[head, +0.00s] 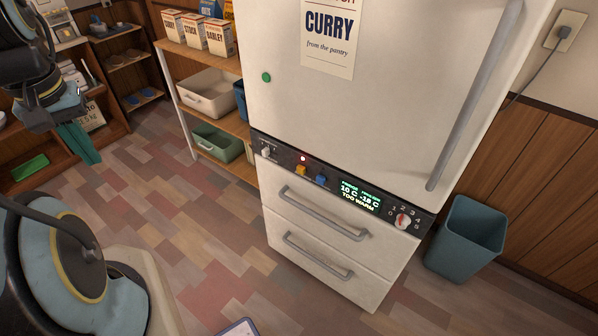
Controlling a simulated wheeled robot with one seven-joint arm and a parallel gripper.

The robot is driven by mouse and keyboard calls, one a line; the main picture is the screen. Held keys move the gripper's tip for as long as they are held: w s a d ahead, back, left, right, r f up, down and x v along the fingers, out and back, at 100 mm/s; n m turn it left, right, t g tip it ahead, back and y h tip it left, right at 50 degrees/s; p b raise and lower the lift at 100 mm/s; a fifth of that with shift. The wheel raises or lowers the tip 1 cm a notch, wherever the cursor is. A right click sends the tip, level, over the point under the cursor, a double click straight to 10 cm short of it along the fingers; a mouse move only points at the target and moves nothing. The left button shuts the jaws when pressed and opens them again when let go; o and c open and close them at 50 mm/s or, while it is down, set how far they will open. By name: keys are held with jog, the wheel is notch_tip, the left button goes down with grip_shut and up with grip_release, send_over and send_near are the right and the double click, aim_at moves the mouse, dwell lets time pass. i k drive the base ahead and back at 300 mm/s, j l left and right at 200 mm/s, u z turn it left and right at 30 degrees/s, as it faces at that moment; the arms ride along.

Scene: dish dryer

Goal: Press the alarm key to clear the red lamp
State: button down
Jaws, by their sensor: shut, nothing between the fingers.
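A white fridge (350,105) stands in the middle, with a black control strip (332,189) across its front. The red lamp (304,158) on the strip is lit. A yellow key (300,170) sits just below the lamp, and a blue key (321,180) is to its right. I cannot read a label that tells which is the alarm key. The display (360,196) reads "TOO WARM" in its lower line. My gripper (84,157) hangs at the upper left, shut and empty, its teal fingers pointing down, well apart from the strip.
A dial (402,221) and a small white switch (266,152) are on the same strip. Drawer handles (323,213) stick out below, and a long door handle (474,95) at right. A shelf (180,54) stands left, a blue bin (468,240) right. The floor in front is mostly clear.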

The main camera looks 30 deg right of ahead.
aim_at(301, 169)
jog(key=u, duration=1.3)
jog(key=k+l, duration=0.1)
jog(key=k, duration=0.65)
jog(key=k+l, duration=0.1)
jog(key=k, duration=0.6)
jog(key=l+u, duration=0.05)
